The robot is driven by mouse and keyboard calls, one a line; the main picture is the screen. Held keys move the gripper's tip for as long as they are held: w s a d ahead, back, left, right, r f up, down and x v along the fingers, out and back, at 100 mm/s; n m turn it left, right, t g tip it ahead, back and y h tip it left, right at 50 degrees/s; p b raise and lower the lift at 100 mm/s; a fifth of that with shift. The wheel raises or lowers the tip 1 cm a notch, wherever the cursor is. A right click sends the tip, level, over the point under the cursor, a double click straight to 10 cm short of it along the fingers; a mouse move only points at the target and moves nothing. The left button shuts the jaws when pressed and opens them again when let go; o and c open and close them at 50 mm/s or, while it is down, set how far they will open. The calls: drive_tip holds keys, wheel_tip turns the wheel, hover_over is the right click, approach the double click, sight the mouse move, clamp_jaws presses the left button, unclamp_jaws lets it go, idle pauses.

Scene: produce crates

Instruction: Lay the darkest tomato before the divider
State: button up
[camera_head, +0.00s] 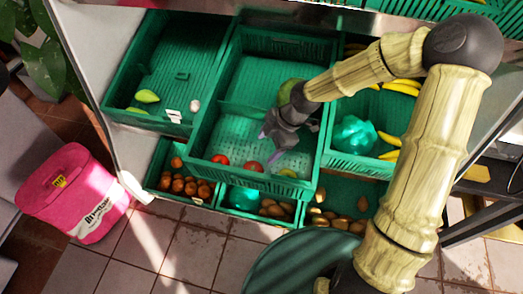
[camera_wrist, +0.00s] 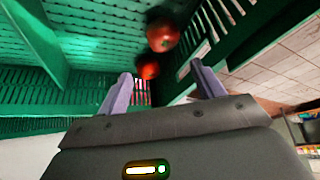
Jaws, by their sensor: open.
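In the head view, two red tomatoes lie near the front wall of the middle green crate (camera_head: 205,130): a brighter left tomato (camera_head: 219,160) and a duller right tomato (camera_head: 254,167). The low divider (camera_head: 238,109) crosses this crate behind them; my arm hides its right part. My gripper (camera_head: 267,144) is open and empty, above the front part of the crate, close to the right tomato. In the wrist view, a darker red tomato (camera_wrist: 163,38) and a more orange-red one (camera_wrist: 149,71) show beyond my gripper's spread fingers (camera_wrist: 163,90).
A green round item (camera_head: 289,92) lies behind my gripper, partly hidden. A yellow-green item (camera_head: 288,173) lies at the crate's front right. The left crate (camera_head: 117,85) holds a few items. Bananas (camera_head: 401,87) lie right; smaller bins with brown produce (camera_head: 275,208) stand in front.

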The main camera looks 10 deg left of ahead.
drive_tip(key=shift+d+r, duration=0.15)
drive_tip(key=shift+r, duration=0.25)
idle(0.4)
drive_tip(key=s+d+r+m+t+h, duration=0.1)
drive_tip(key=s+d+r+m, duration=0.1)
drive_tip(key=d+m, duration=0.5)
drive_tip(key=s+d+r+m+t+h, duration=0.1)
drive_tip(key=s+d+r+m+h, duration=0.1)
drive_tip(key=d+m, duration=0.5)
drive_tip(key=s+d+r+m+t+h, duration=0.1)
drive_tip(key=s+d+r+m, duration=0.3)
drive_tip(key=m, duration=0.5)
drive_tip(key=d+r, duration=0.1)
drive_tip(key=d, duration=0.1)
drive_tip(key=shift+d+r+m+t+h, duration=0.2)
drive_tip(key=shift+d+m+t+h, duration=0.1)
drive_tip(key=shift+d+m+h, duration=0.1)
drive_tip(key=shift+r, duration=0.1)
